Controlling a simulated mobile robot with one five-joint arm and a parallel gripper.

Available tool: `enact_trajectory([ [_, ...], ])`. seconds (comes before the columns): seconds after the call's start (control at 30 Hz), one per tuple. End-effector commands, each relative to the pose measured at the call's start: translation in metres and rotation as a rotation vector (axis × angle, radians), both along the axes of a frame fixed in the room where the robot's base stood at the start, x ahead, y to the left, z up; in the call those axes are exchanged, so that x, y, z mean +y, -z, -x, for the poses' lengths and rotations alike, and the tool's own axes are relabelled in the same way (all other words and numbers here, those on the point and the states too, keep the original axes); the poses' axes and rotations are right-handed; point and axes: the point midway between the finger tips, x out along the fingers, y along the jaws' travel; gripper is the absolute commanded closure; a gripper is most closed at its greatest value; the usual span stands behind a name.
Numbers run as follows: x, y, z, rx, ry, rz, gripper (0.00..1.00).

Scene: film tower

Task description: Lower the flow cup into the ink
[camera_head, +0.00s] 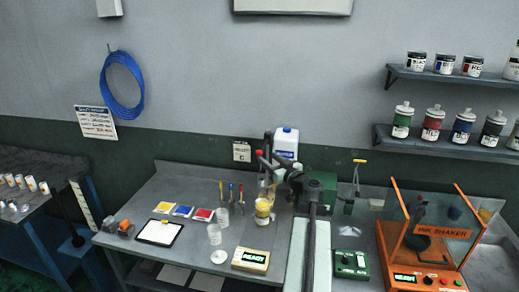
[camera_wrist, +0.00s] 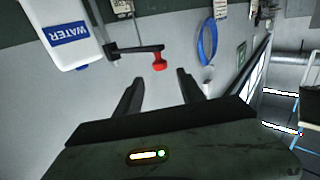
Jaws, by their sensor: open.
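A clear jar of yellow ink (camera_head: 263,210) stands on the grey bench, below and left of my gripper. A pale yellow shape shows at its top; I cannot tell whether this is the flow cup. Another yellow-handled tool (camera_head: 360,161) stands upright to the right of my arm, with a dark lower part. My gripper (camera_head: 281,173) is raised above the bench, pointing left and back. In the wrist view its two fingers (camera_wrist: 160,87) are apart with nothing between them. A red-ended black arm (camera_wrist: 159,61) shows beyond the fingertips.
A white water jug (camera_head: 286,142) stands behind my gripper. Clear cups (camera_head: 214,234), a green-lit display box (camera_head: 250,260) and colour cards (camera_head: 183,211) lie left. An orange ink shaker (camera_head: 425,245) and a green device (camera_head: 350,264) stand right. Shelves hold bottles (camera_head: 433,122).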

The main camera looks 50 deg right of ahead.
Motion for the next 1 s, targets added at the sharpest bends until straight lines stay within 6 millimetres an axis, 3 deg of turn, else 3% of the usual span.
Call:
enact_trajectory([
  [0.17,-0.004,0.001,-0.019,0.001,-0.004,-0.001,0.54],
  [0.47,-0.017,0.001,-0.071,0.002,-0.004,-0.001,0.54],
  [0.73,-0.017,0.001,-0.075,0.002,-0.003,-0.001,0.54],
  [0.77,-0.017,0.001,-0.075,0.002,-0.003,-0.001,0.57],
  [0.9,-0.017,0.001,-0.075,0.002,-0.003,-0.001,0.96],
  [1.0,-0.017,0.001,-0.075,0.002,-0.003,-0.001,1.0],
])
